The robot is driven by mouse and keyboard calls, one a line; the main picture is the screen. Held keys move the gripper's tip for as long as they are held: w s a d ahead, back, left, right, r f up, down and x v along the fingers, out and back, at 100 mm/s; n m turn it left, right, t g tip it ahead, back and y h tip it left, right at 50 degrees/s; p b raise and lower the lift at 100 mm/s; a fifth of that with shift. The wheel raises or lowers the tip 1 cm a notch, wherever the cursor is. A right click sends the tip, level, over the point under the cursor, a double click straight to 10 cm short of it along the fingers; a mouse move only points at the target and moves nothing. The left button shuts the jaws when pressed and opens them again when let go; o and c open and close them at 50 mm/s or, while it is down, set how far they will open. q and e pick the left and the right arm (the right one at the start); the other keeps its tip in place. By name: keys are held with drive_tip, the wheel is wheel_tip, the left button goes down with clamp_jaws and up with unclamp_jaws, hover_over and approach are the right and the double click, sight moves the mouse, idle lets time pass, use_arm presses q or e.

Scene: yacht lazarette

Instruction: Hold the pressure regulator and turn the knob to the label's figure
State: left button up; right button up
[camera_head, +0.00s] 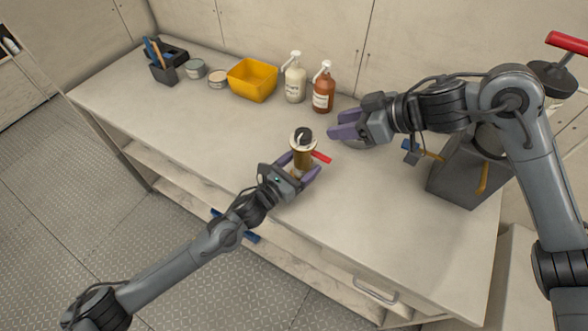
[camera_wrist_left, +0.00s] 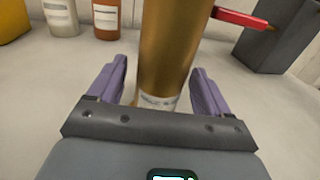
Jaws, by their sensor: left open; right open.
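The pressure regulator (camera_head: 301,156) stands on the bench, with a brassy body, a pale ring near its top and a dark knob (camera_head: 304,134). A red handle or lever (camera_head: 320,157) sticks out to its right. In the left wrist view its brass body (camera_wrist_left: 170,50) stands between the jaws, with a pale label band (camera_wrist_left: 158,101) low on it. My left gripper (camera_head: 299,168) is open around the body; gaps show on both sides. The label's figure is not readable. My right gripper (camera_head: 338,131) is open and empty, to the right of the knob.
A yellow bin (camera_head: 252,80), a white pump bottle (camera_head: 294,80) and a brown pump bottle (camera_head: 323,90) stand at the back. Tins and a tool holder (camera_head: 163,73) are at the back left. A dark grey block (camera_head: 462,178) stands at right. The left bench top is clear.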

use_arm(q)
drive_tip(key=shift+w+d, duration=0.1)
drive_tip(key=shift+w, duration=0.05)
drive_tip(key=c, duration=1.4)
